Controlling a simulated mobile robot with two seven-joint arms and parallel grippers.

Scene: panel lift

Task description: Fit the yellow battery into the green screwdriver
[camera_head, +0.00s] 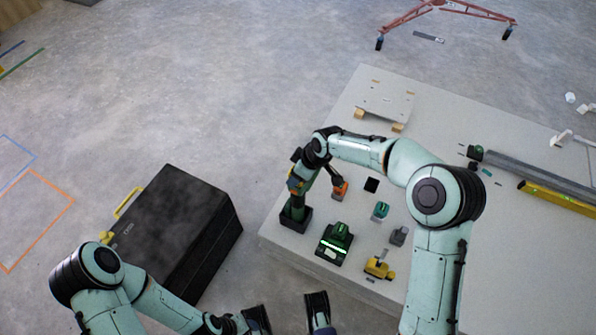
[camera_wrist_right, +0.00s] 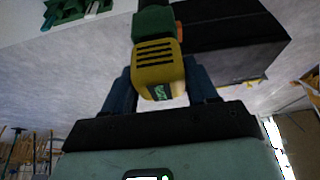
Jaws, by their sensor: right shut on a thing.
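The green screwdriver (camera_head: 294,209) stands upright in a black holder (camera_head: 296,221) at the table's left edge. In the right wrist view its green end (camera_wrist_right: 153,24) shows just beyond the yellow battery (camera_wrist_right: 156,68). My right gripper (camera_wrist_right: 160,76) is shut on this battery, one finger on each side. The battery lines up with the green end and appears to meet it; I cannot tell whether it is seated. In the head view my right gripper (camera_head: 295,178) is above the screwdriver and largely hides the battery. My left gripper (camera_head: 287,312) is open and empty at the bottom.
A green charger (camera_head: 333,242), a yellow tool (camera_head: 378,267), and orange (camera_head: 340,190), teal (camera_head: 380,211) and grey (camera_head: 398,236) blocks stand close by on the table (camera_head: 490,250). A large black case (camera_head: 175,230) is on the floor left of the table.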

